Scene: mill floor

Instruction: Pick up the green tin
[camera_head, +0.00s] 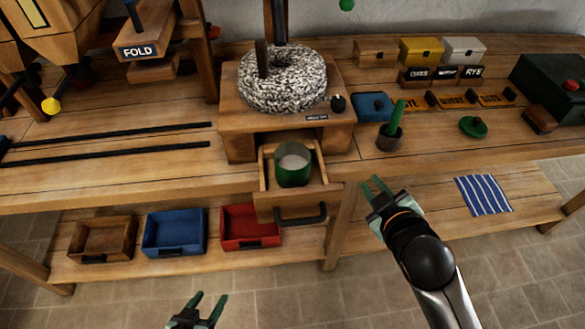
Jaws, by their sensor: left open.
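The green tin (292,171) stands upright in the open wooden drawer (264,178) under the millstone stand. Pale stuff shows at its top. My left gripper (207,297) is low at the bottom edge of the view, open and empty, below and to the left of the drawer. My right gripper (374,184) is right of the drawer, with its fingers parted and nothing between them. Neither gripper touches the tin.
The drawer's dark handle (301,216) juts out at the front. The speckled millstone (283,80) sits above. A pestle in a dark cup (390,136) stands right of the drawer. Wooden, blue (174,232) and red (250,228) bins lie on the lower shelf.

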